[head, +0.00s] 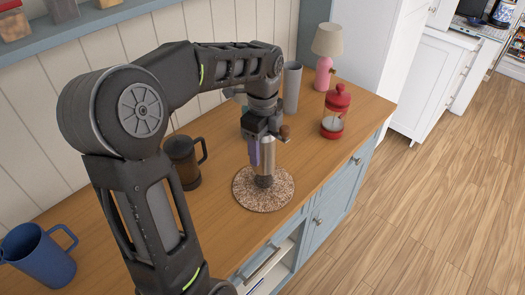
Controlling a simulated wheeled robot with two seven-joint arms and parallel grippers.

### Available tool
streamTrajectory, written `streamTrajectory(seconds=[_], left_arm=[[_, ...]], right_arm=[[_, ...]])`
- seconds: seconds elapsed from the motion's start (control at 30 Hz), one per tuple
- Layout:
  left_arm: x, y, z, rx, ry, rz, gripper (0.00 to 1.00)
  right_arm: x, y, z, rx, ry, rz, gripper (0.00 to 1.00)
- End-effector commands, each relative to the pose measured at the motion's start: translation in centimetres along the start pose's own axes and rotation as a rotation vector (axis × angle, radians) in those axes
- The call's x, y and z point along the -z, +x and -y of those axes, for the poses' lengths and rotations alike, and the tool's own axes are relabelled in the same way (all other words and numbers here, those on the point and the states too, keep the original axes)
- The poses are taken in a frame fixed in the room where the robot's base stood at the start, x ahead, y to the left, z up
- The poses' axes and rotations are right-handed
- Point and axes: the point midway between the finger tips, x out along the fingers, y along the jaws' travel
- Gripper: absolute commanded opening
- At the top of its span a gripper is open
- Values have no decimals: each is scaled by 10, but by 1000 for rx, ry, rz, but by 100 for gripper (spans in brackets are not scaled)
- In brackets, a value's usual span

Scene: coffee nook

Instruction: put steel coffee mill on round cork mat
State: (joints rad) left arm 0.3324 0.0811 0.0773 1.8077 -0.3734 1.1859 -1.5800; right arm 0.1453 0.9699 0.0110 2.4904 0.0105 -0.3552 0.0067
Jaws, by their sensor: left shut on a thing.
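The round cork mat (246,199) lies flat on the wooden counter, speckled brown. My left gripper (260,148) reaches down from above and is shut on the steel coffee mill (267,169). The mill is a slim upright cylinder with a dark lower end and a brown knob at the upper right. Its lower end appears over the middle part of the mat. I cannot tell whether it touches the mat or hangs just above it. The gripper hides much of the mill's upper part. My right gripper is out of view.
A dark brown press pot (184,165) stands left of the mat, and a blue jug (40,257) at the far left. Behind the mat are a grey cylinder (292,90), a red press pot (335,112) and a pink lamp (324,72). The counter's front edge passes close to the mat.

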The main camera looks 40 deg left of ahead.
Motion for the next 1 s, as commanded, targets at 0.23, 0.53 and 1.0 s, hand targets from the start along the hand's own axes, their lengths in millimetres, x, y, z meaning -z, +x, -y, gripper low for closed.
streamTrajectory(seconds=[0.23, 0.53, 1.0], left_arm=[[0, 18, 0, 1, -1, -1, 0], [0, 22, 0, 0, 0, -1, 0], [0, 21, 0, -1, 0, -1, 79]], right_arm=[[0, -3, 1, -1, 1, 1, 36], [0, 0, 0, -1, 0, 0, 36], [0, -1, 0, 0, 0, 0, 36]])
